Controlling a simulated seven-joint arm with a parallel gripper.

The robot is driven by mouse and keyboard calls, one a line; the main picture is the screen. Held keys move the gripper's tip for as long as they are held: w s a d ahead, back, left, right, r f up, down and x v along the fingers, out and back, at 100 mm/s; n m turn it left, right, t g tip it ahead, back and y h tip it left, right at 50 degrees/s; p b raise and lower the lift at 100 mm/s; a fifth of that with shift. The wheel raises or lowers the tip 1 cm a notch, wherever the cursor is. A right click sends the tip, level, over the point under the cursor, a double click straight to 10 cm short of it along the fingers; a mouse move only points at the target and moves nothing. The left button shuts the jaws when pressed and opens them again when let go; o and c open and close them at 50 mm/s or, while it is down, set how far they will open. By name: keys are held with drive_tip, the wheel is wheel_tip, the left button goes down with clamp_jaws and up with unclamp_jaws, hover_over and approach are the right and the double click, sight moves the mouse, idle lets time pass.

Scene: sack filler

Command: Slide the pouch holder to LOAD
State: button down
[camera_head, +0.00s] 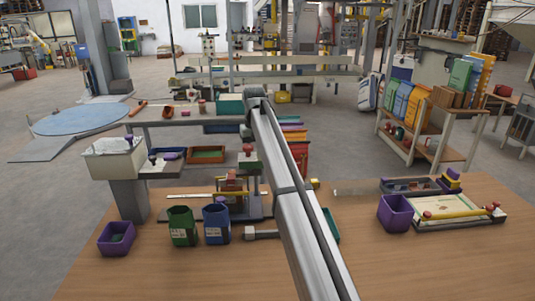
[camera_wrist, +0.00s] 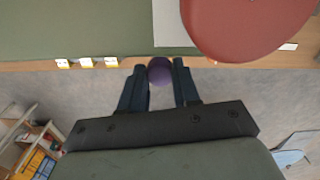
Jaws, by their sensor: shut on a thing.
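In the wrist view, a round purple knob (camera_wrist: 160,70) sits between the two dark fingers of my gripper (camera_wrist: 160,82), which are shut on it. The knob is at the edge of a green surface (camera_wrist: 90,28) with a wooden-coloured rim. Whether the knob belongs to the pouch holder cannot be told; its body is not clear in either view. Several small white and yellow labels (camera_wrist: 87,62) line the rim; their words are too small to read. In the head view my arm hides the gripper and the knob.
A large red rounded thing (camera_wrist: 245,25) is close to the wrist camera. On the wooden bench (camera_head: 300,275) stand a green bin (camera_head: 182,228), a blue bin (camera_head: 217,225), purple boxes (camera_head: 116,238) and a board with a yellow bar (camera_head: 460,212). The bench front is clear.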

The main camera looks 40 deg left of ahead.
drive_tip(key=s+a, duration=0.5)
drive_tip(key=c, duration=0.8)
unclamp_jaws()
wheel_tip(320, 180, up, 14)
drive_tip(key=shift+d, duration=0.1)
idle(0.6)
